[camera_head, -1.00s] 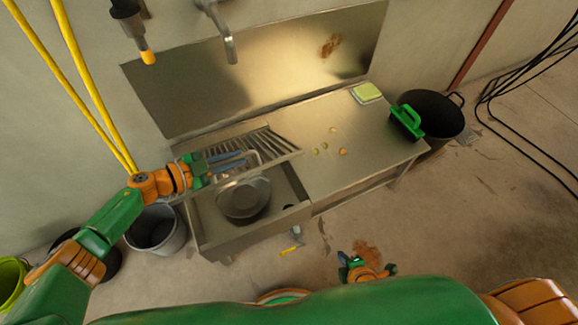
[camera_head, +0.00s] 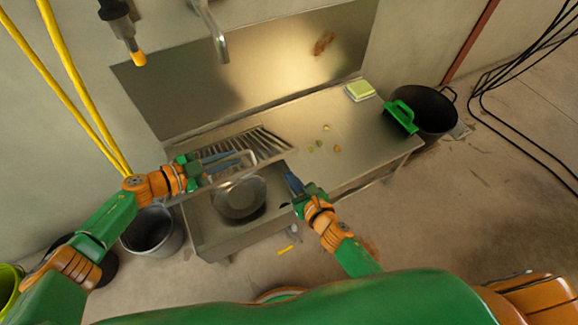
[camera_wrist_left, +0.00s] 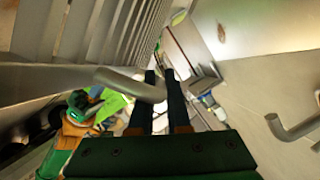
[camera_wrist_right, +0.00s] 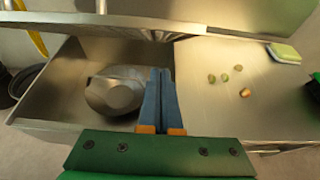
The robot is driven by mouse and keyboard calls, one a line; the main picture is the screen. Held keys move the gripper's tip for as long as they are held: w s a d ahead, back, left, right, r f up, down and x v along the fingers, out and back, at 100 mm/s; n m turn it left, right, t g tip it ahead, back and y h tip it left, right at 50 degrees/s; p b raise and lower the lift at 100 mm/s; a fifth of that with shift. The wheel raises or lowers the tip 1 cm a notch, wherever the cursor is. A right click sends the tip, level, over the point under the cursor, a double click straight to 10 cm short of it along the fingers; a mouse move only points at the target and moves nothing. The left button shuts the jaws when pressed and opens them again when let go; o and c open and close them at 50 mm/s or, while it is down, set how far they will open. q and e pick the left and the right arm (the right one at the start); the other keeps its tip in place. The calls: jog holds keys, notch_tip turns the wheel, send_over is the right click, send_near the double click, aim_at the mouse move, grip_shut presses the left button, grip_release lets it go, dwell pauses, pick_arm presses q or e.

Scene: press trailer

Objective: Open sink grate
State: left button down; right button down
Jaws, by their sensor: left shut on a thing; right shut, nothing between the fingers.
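The slatted metal sink grate (camera_head: 262,142) is tilted up, with its front edge raised above the sink (camera_head: 205,228). My left gripper (camera_head: 248,158) is shut on the grate's bar handle, and the bent handle (camera_wrist_left: 125,82) shows at its fingers in the left wrist view. My right gripper (camera_head: 288,168) is shut and empty, with its fingers near the grate's right front corner. In the right wrist view, the grate's edge (camera_wrist_right: 100,20) is above the fingers (camera_wrist_right: 159,85). Whether they touch the grate is unclear. A grey metal pan (camera_head: 232,200) lies in the open sink.
The counter (camera_head: 345,140) right of the sink carries a sponge (camera_head: 360,90) and several small scraps (camera_head: 325,128). A bucket (camera_head: 150,230) stands on the floor at left. A faucet (camera_head: 215,32) hangs above.

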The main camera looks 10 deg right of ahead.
jog(key=shift+w+a+r, duration=0.15)
jog(key=shift+w+r, duration=0.35)
jog(key=shift+r, duration=0.3)
jog(key=shift+w+a+r, duration=0.1)
jog(key=shift+w+r, duration=0.4)
jog(key=shift+r, duration=0.3)
